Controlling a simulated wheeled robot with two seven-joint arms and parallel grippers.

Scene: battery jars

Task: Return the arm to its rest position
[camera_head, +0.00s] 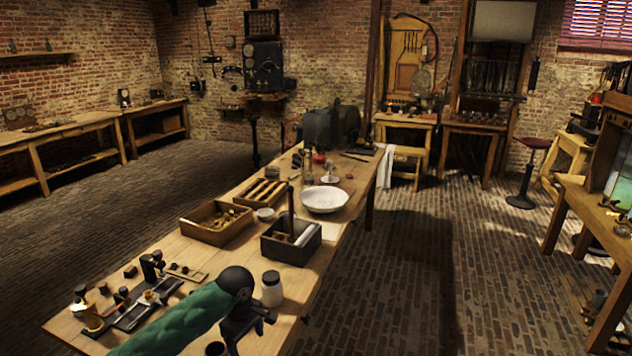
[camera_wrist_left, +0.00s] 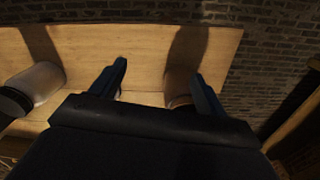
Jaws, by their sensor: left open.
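My left arm, in a green sleeve, reaches in from the lower left of the head view. Its dark gripper (camera_head: 249,331) is over the near end of the wooden bench (camera_head: 325,250). In the left wrist view the two fingers of the gripper (camera_wrist_left: 162,82) are spread apart over the bench top. A brownish jar-like object (camera_wrist_left: 178,85) shows near the right finger, partly hidden by the gripper; whether they touch I cannot tell. A pale jar with a dark lid (camera_head: 271,290) stands beside the gripper. My right gripper is not in view.
A dark divided box (camera_head: 300,254), a white bowl (camera_head: 324,200) and a wooden tray of small parts (camera_head: 200,236) stand farther along the bench. Small instruments (camera_head: 150,265) crowd the near left. The brick floor right of the bench (camera_head: 410,285) is clear.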

